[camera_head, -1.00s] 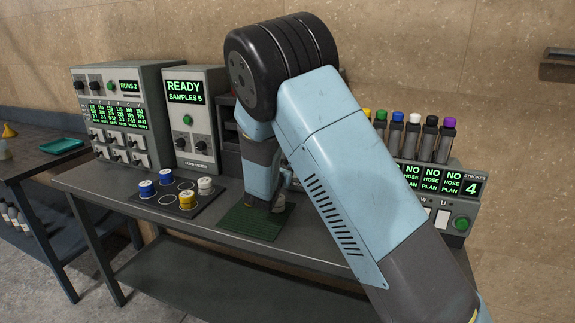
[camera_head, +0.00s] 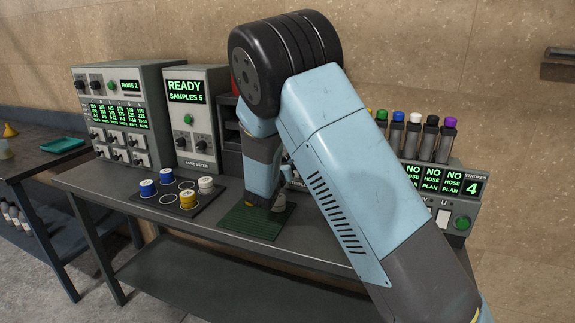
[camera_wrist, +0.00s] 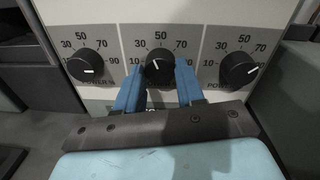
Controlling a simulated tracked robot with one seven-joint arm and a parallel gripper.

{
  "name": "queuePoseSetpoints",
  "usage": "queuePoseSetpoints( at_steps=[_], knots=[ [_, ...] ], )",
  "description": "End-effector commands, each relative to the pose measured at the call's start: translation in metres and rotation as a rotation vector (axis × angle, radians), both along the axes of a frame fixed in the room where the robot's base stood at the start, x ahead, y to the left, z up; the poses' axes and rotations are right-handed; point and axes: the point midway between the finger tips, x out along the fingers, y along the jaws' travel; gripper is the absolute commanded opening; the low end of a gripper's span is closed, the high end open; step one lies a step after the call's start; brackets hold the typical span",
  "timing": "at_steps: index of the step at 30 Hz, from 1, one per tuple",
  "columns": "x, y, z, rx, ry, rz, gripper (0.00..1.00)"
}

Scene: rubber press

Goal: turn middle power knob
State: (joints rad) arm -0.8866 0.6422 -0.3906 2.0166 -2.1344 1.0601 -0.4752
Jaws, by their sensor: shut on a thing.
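The middle power knob (camera_wrist: 159,70) is a round black dial with a white pointer line in the wrist view. The line points up and slightly left, near the 50 on its printed scale. My gripper (camera_wrist: 158,80) has its two blue fingers on the left and right sides of this knob, shut on it. A left knob (camera_wrist: 84,66) and a right knob (camera_wrist: 238,68), each with its own scale, stand on either side on the same pale panel. In the head view my arm hides the knobs.
A green mat (camera_head: 238,222) and a dark plate (camera_head: 150,206) with blue, white and yellow cups lie on the bench. A meter reading READY (camera_head: 186,150) stands at the left. A panel with several coloured-cap vials (camera_head: 417,140) is at the right.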

Motion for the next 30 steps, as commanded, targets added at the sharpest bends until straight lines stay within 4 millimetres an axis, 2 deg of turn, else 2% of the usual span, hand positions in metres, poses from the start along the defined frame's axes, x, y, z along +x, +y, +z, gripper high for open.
queuePoseSetpoints(
  at_steps=[30],
  knots=[
    [0.0006, 0.0017, -0.0023, -0.888, 0.326, 0.0, 0.07]
  ],
)
